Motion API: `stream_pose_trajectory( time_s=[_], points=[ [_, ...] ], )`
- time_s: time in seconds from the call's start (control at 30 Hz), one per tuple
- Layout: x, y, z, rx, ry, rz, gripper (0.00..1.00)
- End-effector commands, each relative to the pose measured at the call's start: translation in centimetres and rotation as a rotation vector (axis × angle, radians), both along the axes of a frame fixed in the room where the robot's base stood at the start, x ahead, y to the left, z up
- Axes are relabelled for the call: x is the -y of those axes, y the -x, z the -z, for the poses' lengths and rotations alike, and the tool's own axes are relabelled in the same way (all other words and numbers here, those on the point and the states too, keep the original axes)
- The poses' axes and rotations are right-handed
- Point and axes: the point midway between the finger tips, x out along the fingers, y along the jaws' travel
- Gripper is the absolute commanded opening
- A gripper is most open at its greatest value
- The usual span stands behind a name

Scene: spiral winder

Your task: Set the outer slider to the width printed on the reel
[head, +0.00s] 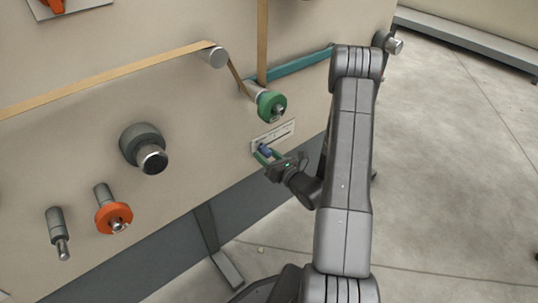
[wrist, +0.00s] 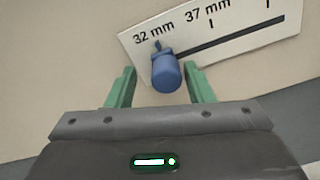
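The slider is a blue knob (wrist: 166,73) with a small pointer, on a dark slot in a white scale plate (wrist: 225,33). Its pointer stands just under the 32 mm label, at the slot's left end; a 37 mm label is to its right. In the head view the knob (head: 265,150) sits at the left end of the plate (head: 281,133). My gripper (wrist: 162,82) is open, its green fingers on either side of the knob with visible gaps. In the head view my gripper (head: 268,156) is close to the panel. No printed reel width is readable.
A green-collared roller (head: 271,105) projects just above the scale plate. A tan strip (head: 110,71) runs over a grey roller (head: 213,57). A dark knob (head: 145,149) and an orange-collared roller (head: 114,217) project further left. Open floor (head: 455,180) lies to the right.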

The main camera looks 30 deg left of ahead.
Motion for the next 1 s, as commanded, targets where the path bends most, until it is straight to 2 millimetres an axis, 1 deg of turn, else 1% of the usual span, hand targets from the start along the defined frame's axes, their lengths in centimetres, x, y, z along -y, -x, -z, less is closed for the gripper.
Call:
stream_pose_trajectory(
  time_s=[0.27,0.37,0.47,0.8,1.0],
  points=[
    [0.1,-0.2,0.0,0.001,-0.001,0.003,0.48],
    [0.7,0.0,0.0,0.001,0.001,0.005,0.48],
    [1.9,0.5,-0.1,0.0,0.001,0.008,0.48],
    [8.4,3.2,-0.1,-0.003,0.0,0.009,0.48],
    [11.1,4.4,0.0,-0.001,0.0,0.006,0.48]
  ],
)
